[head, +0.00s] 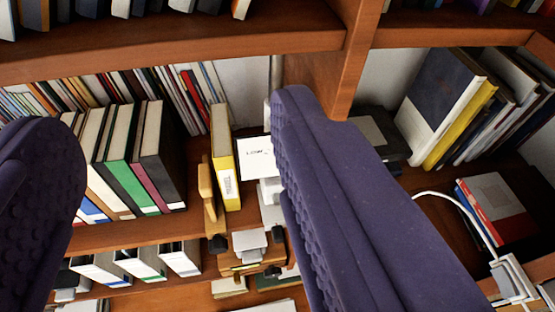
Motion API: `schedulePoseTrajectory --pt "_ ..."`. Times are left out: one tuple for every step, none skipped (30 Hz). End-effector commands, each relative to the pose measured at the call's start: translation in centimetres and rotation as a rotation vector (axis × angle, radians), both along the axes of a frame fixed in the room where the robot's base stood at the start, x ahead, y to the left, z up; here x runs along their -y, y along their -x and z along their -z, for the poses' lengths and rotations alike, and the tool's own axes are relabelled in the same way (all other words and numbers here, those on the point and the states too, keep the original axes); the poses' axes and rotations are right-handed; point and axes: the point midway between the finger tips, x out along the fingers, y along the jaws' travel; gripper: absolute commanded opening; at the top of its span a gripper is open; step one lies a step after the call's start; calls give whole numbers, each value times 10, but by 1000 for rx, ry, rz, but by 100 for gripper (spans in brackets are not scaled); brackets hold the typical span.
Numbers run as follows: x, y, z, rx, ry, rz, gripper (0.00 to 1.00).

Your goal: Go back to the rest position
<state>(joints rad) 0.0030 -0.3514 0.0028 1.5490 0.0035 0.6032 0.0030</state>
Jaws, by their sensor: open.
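My gripper (180,150) is open, with its two dark purple, dimpled fingers wide apart in the head view. The left finger shows at the left edge and the right finger runs from the centre to the bottom right. Nothing is held between them. Through the gap I see a wooden bookshelf (150,232) with several upright books and a yellow book (222,165) standing near the middle. The fingers hide parts of the shelf. I cannot tell whether either finger touches anything.
An upper shelf board (190,48) crosses the top, with books on it. A wooden upright (357,60) stands right of centre. At right are leaning books (440,100), a red book (495,212) and a white curved cable (470,212). White binders (140,262) stand lower left.

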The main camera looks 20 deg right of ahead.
Motion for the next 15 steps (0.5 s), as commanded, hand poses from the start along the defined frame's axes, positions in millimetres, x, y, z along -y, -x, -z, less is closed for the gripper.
schedulePoseTrajectory --pt "0 0 0 0 0 0 66" --pt "0 0 0 0 0 0 66" --pt "0 0 0 0 1 0 66" --pt "0 0 0 0 2 0 66" --pt "0 0 0 0 2 0 66" --pt "0 -1 1 0 2 0 66" --pt "0 -1 2 0 3 -1 66" --pt "0 -1 5 0 3 0 66" --pt "0 -1 9 0 3 0 66" --pt "0 -1 14 0 4 0 66" --pt "0 -1 20 0 4 0 66" --pt "0 -1 30 0 4 0 66" --pt "1 -1 39 0 4 0 66" --pt "0 -1 49 0 4 0 66" --pt "1 -1 63 0 4 0 66"
